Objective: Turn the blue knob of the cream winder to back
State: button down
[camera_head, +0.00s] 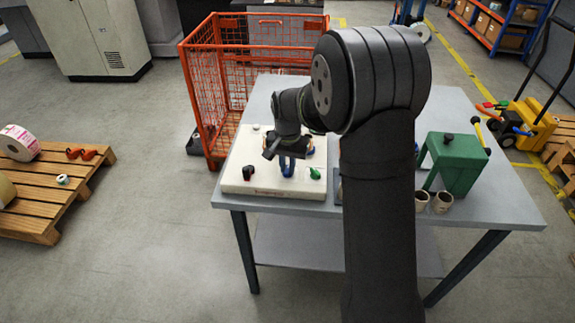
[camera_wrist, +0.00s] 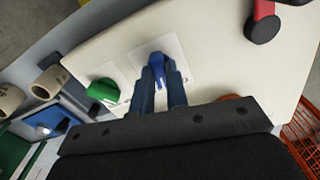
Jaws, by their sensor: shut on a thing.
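The cream winder (camera_head: 240,182) is a low cream box on the left part of the grey table. Its blue knob (camera_wrist: 157,58) sits on a white label plate in the wrist view, between the tips of my gripper (camera_wrist: 160,78). My gripper is shut on the blue knob. In the head view my gripper (camera_head: 287,168) points down at the winder top; the knob there is mostly hidden by the fingers. A green knob (camera_head: 315,173) is close to the right of it, and it also shows in the wrist view (camera_wrist: 102,92).
A dark knob with a red base (camera_head: 248,172) is on the winder's left. An orange part (camera_wrist: 232,98) is partly hidden behind the gripper. A green stand (camera_head: 455,160) and two cardboard cores (camera_head: 442,202) are on the table's right. An orange wire cage (camera_head: 200,95) stands behind.

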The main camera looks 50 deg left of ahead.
aim_at(288, 169)
jog(key=shift+m, duration=2.4)
jog(key=c, duration=1.4)
grip_release()
jog(key=shift+c, duration=0.2)
notch_tip(288, 169, up, 17)
jog(key=shift+r, duration=0.2)
jog(key=shift+f, duration=0.15)
